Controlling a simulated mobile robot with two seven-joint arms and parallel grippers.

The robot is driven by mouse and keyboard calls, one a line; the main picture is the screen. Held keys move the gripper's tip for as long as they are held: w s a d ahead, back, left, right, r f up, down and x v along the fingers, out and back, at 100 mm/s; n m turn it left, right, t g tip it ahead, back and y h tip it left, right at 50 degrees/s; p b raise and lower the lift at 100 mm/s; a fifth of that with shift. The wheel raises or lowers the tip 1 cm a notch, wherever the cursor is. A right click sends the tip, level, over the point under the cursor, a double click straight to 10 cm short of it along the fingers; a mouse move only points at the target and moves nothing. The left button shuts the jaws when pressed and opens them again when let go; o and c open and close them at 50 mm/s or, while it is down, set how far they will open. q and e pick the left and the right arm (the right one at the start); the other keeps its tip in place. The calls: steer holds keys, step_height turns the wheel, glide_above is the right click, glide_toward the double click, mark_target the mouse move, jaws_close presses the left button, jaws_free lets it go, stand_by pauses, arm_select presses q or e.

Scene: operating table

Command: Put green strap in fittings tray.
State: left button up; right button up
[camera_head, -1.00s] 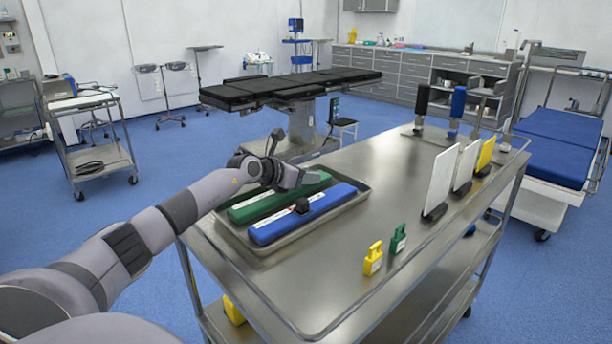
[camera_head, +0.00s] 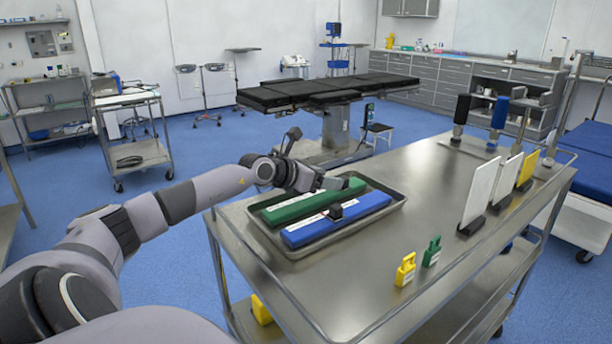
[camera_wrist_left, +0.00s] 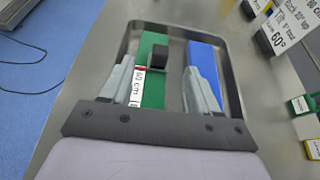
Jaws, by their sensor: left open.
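The green strap (camera_head: 312,200) lies in a shallow metal tray (camera_head: 398,203) on the steel cart, beside a blue strap (camera_head: 325,221). My right gripper is not in view.
Yellow (camera_head: 405,270) and green (camera_head: 432,251) tags stand on the cart right of the tray. White panels (camera_head: 478,193), a yellow panel (camera_head: 527,170) and black and blue handled tools (camera_head: 499,113) stand farther right. The middle of the cart top (camera_head: 420,190) is clear.

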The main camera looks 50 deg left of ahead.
mark_target(309, 201)
arm_select(q)
steer(key=shift+v, duration=0.9)
steer(key=shift+s+r, duration=0.15)
steer(key=shift+s, duration=0.45)
steer(key=shift+s+a+r, duration=0.1)
steer(key=shift+s+r, duration=0.1)
steer(key=shift+r, duration=0.05)
steer(key=shift+s+a+r+p, duration=0.15)
steer(key=shift+s+p, duration=0.35)
steer(key=shift+p, duration=0.4)
steer(key=shift+s+r+p, duration=0.15)
steer(key=shift+s+p, duration=0.25)
steer(key=shift+p, duration=0.2)
steer(key=shift+s+r+p, duration=0.15)
steer(key=shift+s+p, duration=0.05)
steer(key=shift+p, duration=0.2)
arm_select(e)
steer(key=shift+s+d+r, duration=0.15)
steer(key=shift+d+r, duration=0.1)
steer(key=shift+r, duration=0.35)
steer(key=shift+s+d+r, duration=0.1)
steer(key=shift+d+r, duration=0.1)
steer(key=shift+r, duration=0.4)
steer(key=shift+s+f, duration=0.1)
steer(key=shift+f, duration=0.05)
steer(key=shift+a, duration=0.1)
